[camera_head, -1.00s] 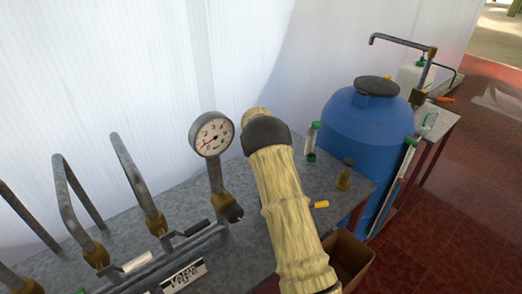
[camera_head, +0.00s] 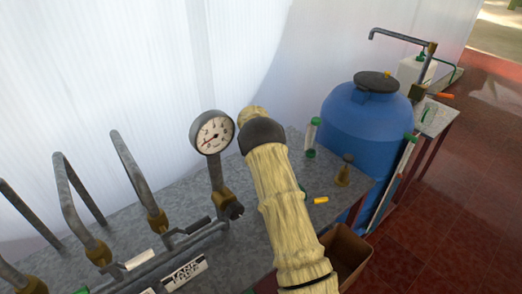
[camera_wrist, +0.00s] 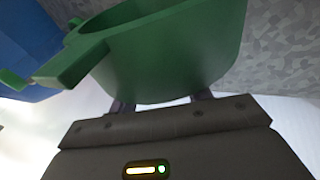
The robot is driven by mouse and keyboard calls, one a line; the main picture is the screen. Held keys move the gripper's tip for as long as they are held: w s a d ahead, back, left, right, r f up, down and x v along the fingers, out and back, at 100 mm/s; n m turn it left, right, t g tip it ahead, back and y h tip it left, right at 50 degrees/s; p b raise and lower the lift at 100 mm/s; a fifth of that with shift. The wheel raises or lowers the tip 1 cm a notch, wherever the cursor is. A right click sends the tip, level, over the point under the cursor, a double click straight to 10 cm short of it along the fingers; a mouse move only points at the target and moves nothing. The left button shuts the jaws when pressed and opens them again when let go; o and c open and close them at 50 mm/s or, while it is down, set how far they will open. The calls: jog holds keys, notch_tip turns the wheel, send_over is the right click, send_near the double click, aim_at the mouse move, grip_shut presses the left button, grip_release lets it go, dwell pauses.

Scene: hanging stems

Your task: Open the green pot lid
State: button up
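A large green pot-like piece (camera_wrist: 172,58) fills the upper middle of the wrist view, very close, with a dark opening and a flat tab (camera_wrist: 75,65) sticking out to the left. I cannot tell lid from pot here. My gripper (camera_wrist: 162,102) is right at it. Its two finger bases show apart at the lower edge of the green piece, which hides the fingertips. I cannot tell whether they grip it. In the head view my pale arm hides the gripper. A small white tube with green ends (camera_head: 313,135) stands on the bench beyond my arm.
A blue barrel (camera_head: 362,125) with a black lid stands right of the grey bench (camera_head: 245,250). A pressure gauge (camera_head: 213,132) and bent pipes (camera_head: 135,180) stand left. A brass fitting (camera_head: 343,174) and yellow piece (camera_head: 321,200) are right. An open brown box (camera_head: 348,255) is below.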

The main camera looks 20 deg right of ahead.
jog(key=shift+s+d, duration=0.1)
jog(key=shift+s, duration=0.1)
jog(key=shift+a+r, duration=0.3)
jog(key=shift+a, duration=0.15)
jog(key=d+b+v, duration=0.1)
jog(key=b+v, duration=0.3)
jog(key=v, duration=1.2)
jog(key=shift+r, duration=0.45)
